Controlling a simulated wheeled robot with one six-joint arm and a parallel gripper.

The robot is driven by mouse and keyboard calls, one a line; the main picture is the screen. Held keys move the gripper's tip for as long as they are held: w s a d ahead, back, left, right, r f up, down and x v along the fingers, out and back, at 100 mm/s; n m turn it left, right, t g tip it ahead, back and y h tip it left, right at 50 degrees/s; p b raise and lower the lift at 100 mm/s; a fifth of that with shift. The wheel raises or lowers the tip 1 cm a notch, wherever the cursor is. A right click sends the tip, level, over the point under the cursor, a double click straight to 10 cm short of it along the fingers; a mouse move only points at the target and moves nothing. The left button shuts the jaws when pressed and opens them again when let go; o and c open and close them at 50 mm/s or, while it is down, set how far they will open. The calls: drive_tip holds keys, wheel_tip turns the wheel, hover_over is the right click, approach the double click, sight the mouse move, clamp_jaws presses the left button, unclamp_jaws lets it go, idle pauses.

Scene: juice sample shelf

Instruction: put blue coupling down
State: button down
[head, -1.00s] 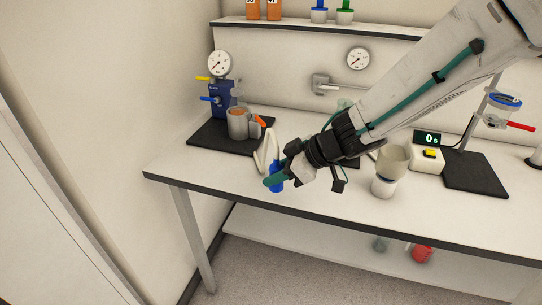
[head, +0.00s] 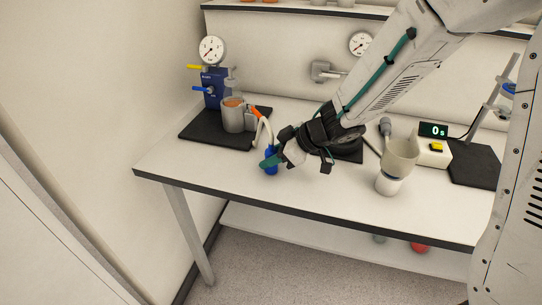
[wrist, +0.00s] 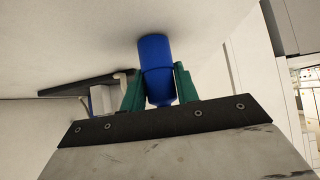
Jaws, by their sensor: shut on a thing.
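The blue coupling (head: 271,158) is at the left front part of the white table, near its front edge. My gripper (head: 270,162) is shut on it, with green fingers on both sides. In the wrist view the blue coupling (wrist: 158,70) sits between the green fingers (wrist: 159,88), and its far end is at or very close to the white table surface. I cannot tell whether it touches. A pale hose (head: 266,128) with an orange end runs close behind the gripper.
A dark mat (head: 200,132) holds a blue device (head: 214,88) with a gauge and a grey cup (head: 233,116). The table front left of the gripper is clear.

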drive_tip(key=shift+f, duration=0.1)
drive_tip(key=c, duration=1.1)
unclamp_jaws()
drive_tip(key=shift+o, duration=0.2)
drive_tip(key=shift+d+r, duration=0.2)
drive_tip(key=shift+r, duration=0.05)
drive_tip(key=v, duration=1.1)
drive_tip(key=shift+d+r, duration=0.2)
drive_tip(key=shift+d, duration=0.05)
